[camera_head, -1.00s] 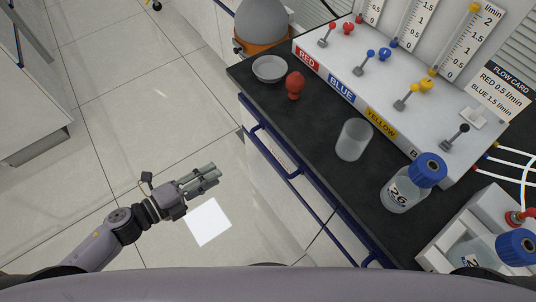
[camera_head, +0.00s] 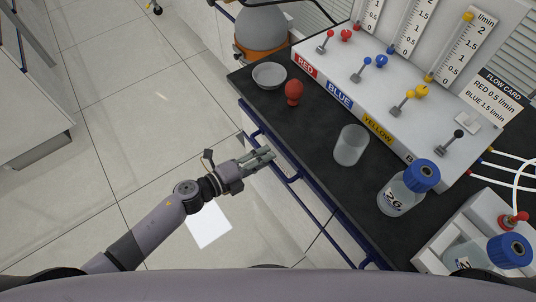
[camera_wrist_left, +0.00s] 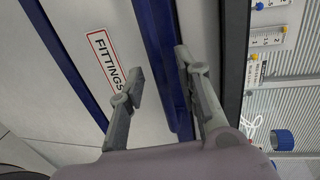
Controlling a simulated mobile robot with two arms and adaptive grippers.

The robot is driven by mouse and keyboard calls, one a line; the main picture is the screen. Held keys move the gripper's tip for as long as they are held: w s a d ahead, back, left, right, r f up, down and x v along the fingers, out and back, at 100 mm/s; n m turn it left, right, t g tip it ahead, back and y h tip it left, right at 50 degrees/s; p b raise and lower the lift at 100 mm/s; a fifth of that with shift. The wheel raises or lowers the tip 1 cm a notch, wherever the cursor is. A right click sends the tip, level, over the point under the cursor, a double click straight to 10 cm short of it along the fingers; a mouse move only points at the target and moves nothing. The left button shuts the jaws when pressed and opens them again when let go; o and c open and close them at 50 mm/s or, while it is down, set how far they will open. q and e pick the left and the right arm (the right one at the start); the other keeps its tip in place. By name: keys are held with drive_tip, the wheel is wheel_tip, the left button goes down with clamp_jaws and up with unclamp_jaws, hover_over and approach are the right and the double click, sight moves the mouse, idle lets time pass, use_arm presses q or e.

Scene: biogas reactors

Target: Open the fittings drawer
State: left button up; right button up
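The fittings drawer shows in the left wrist view as a pale front (camera_wrist_left: 85,25) with a red-framed FITTINGS label (camera_wrist_left: 107,60). A blue bar handle (camera_wrist_left: 157,30) runs along it, beside the label. My left gripper (camera_wrist_left: 162,68) is open, with one finger on each side of the blue bar in that view; I cannot tell whether either finger touches it. In the head view my left gripper (camera_head: 268,157) is at the bench's front edge, over the blue rail, which it partly hides. The drawer looks closed. My right gripper is not in view.
On the black bench top (camera_head: 310,150) stand a bowl (camera_head: 269,76), a red object (camera_head: 294,92), a clear beaker (camera_head: 350,146) and a blue-capped bottle (camera_head: 405,190). A valve panel (camera_head: 380,85) stands behind them.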

use_arm(q)
drive_tip(key=shift+x, duration=1)
drive_tip(key=shift+c, duration=0.6)
clamp_jaws()
